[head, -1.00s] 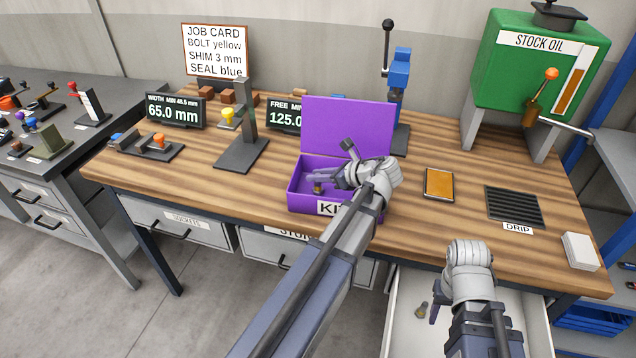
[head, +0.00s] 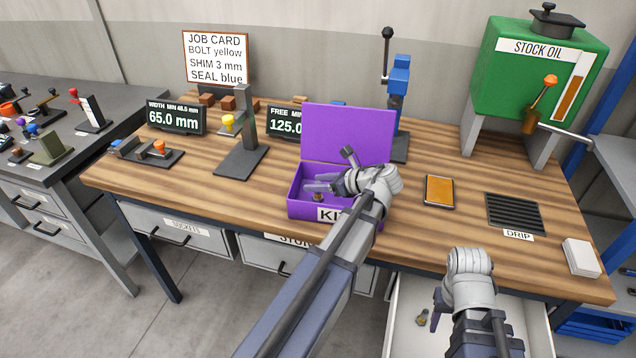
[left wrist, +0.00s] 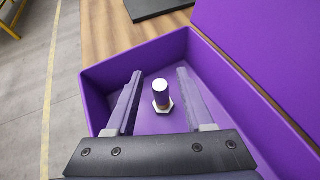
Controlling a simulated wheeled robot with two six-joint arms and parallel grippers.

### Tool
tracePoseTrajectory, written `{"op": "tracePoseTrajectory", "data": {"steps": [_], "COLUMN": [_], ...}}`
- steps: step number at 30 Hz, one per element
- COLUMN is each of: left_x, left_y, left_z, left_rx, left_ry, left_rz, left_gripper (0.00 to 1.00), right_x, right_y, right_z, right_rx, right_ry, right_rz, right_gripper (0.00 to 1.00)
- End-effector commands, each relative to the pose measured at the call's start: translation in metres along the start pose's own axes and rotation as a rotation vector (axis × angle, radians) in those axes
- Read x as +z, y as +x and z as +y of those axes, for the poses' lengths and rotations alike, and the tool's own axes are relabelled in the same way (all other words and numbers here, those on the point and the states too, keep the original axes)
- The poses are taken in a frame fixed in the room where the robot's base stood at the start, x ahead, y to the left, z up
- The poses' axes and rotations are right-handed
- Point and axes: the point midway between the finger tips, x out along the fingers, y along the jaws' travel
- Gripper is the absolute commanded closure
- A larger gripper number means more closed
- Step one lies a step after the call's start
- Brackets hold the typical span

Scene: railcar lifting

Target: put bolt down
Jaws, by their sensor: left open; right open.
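The bolt (left wrist: 161,94) stands upright on its hex head on the floor of the purple kit box (left wrist: 112,74). It is silver in the left wrist view and shows small and dark inside the box in the head view (head: 318,197). My left gripper (head: 318,186) reaches into the box and is open. In the left wrist view its fingers (left wrist: 157,88) stand on either side of the bolt, with a gap on both sides. My right gripper (head: 434,316) is open above the open drawer at the lower right.
The box's raised lid (head: 348,132) stands behind my left gripper. An orange-topped pad (head: 439,191) and the drip grate (head: 515,212) lie to the right. A dark gauge stand (head: 241,160) is to the left. A small object (head: 422,318) lies in the open drawer (head: 402,335).

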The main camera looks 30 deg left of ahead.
Motion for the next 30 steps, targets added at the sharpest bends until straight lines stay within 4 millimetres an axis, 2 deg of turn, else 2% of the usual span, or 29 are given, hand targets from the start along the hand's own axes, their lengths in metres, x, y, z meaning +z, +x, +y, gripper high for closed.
{"op": "tracePoseTrajectory", "data": {"steps": [9, 15, 21, 30], "left_x": [0.005, 0.004, 0.002, 0.000], "left_y": [-0.062, -0.097, -0.116, -0.121], "left_z": [-0.001, -0.001, 0.000, 0.000], "left_rx": [-0.004, -0.003, -0.001, 0.000], "left_ry": [0.003, 0.002, 0.000, 0.000], "left_rz": [0.000, 0.000, 0.000, 0.000], "left_gripper": [0.47, 0.47, 0.47, 0.47], "right_x": [0.002, 0.003, 0.003, 0.003], "right_y": [-0.034, -0.050, -0.057, -0.058], "right_z": [0.003, 0.005, 0.005, 0.005], "right_rx": [0.000, 0.000, 0.000, 0.000], "right_ry": [0.000, 0.000, 0.000, 0.000], "right_rz": [0.000, 0.000, 0.000, 0.000], "right_gripper": [0.50, 0.50, 0.50, 0.50]}}
